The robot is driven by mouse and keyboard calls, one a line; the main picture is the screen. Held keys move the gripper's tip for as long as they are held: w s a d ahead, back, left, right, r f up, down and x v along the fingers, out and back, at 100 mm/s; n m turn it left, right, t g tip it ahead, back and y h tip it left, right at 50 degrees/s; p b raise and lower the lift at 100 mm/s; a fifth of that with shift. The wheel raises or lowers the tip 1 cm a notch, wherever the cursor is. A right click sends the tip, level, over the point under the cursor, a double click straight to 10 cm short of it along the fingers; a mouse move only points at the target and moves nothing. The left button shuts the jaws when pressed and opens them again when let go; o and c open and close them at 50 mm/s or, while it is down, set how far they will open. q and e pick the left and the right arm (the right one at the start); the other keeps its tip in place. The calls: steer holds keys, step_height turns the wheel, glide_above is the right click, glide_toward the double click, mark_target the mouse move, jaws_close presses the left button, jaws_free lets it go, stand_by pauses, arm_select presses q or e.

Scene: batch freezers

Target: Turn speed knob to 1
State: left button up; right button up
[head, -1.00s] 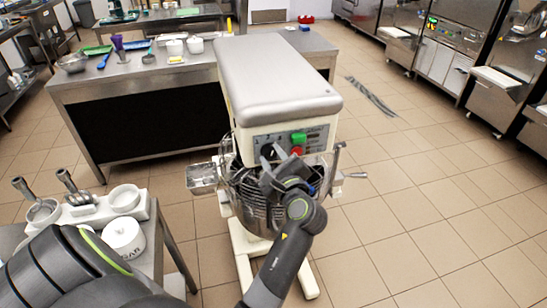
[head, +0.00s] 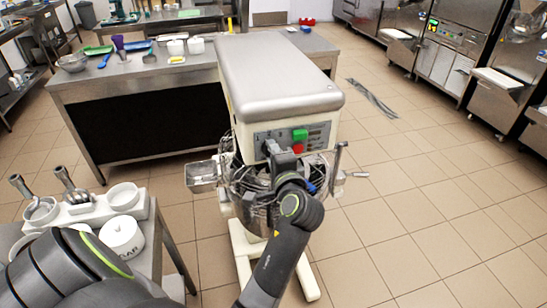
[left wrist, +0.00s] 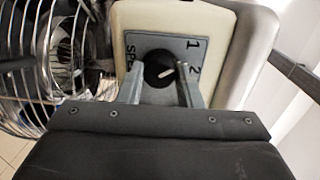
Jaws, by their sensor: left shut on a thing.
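The planetary mixer (head: 280,75) stands in the middle of the head view, with its control panel (head: 319,133) on the near face. My left gripper (head: 270,150) is at the panel's left part and hides the speed knob there. In the left wrist view the black speed knob (left wrist: 155,70) sits between the fingers of my left gripper (left wrist: 160,82), which is shut on it. The knob's white pointer is directed between the marks 1 and 2, closer to 2. My right gripper is not in view.
The mixer's wire guard (left wrist: 45,60) is close beside the gripper, around the bowl. A green button (head: 299,135) and a red button (head: 299,147) are right of it. A side table with a sugar pot (head: 122,236) stands at left. The floor at right is clear.

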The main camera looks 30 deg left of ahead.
arm_select(q)
steer(key=shift+n+b, duration=0.3)
steer(key=shift+n, duration=0.6)
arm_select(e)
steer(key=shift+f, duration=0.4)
arm_select(q)
steer(key=o, duration=1)
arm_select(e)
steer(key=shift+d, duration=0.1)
